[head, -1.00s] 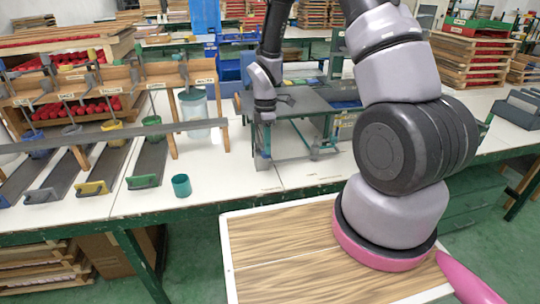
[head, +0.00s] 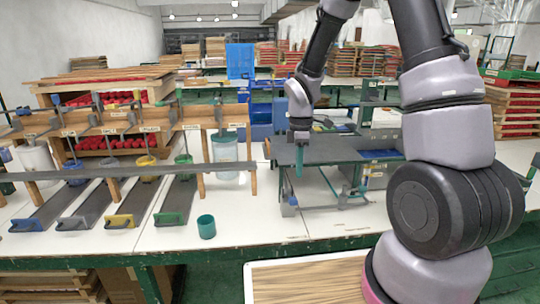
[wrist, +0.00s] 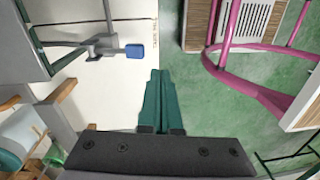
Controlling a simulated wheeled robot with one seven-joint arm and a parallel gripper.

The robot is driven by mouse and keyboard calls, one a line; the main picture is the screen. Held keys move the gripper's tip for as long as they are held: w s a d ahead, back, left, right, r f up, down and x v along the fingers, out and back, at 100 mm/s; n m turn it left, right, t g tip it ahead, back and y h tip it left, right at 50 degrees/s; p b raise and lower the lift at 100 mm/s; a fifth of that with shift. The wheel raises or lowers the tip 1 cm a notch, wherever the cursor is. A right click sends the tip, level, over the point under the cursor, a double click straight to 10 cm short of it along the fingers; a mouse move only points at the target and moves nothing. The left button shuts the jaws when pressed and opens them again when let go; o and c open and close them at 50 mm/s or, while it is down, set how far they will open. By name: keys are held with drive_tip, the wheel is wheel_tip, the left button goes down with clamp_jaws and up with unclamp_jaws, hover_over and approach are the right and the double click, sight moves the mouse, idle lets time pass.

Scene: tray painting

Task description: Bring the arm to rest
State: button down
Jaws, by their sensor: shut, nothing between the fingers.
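My gripper (head: 299,160) hangs pointing down in the head view, in front of the dark grey raised stand (head: 345,148) on the white table. In the wrist view my gripper's green fingers (wrist: 160,102) are together with nothing between them. They are over the boundary of the white table (wrist: 110,72) and the green floor. My arm is bent, with the forearm coming down from the top of the head view. No object is held.
A teal cup (head: 206,227) stands near the table's front edge. Bare white table lies between cup and stand. Pink tubing (wrist: 255,85) shows in the wrist view.

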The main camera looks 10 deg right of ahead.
drive_tip(key=s+d+r+m+t, duration=0.2)
drive_tip(key=r+m, duration=0.3)
drive_tip(key=r, duration=0.4)
drive_tip(key=s+d+r+m+t, duration=0.15)
drive_tip(key=r+m, duration=0.25)
drive_tip(key=r, duration=0.4)
drive_tip(key=s+d+r+m+t+y, duration=0.1)
drive_tip(key=s+r+m+t, duration=0.1)
drive_tip(key=s+r+m, duration=0.4)
drive_tip(key=s+d+r+m+t+y, duration=0.1)
drive_tip(key=s+d+r+m+t, duration=0.1)
drive_tip(key=s+r+m, duration=0.4)
drive_tip(key=shift+s+d+r+t, duration=0.2)
drive_tip(key=shift+s+d+t, duration=0.15)
drive_tip(key=shift+s, duration=0.2)
drive_tip(key=shift+w, duration=0.1)
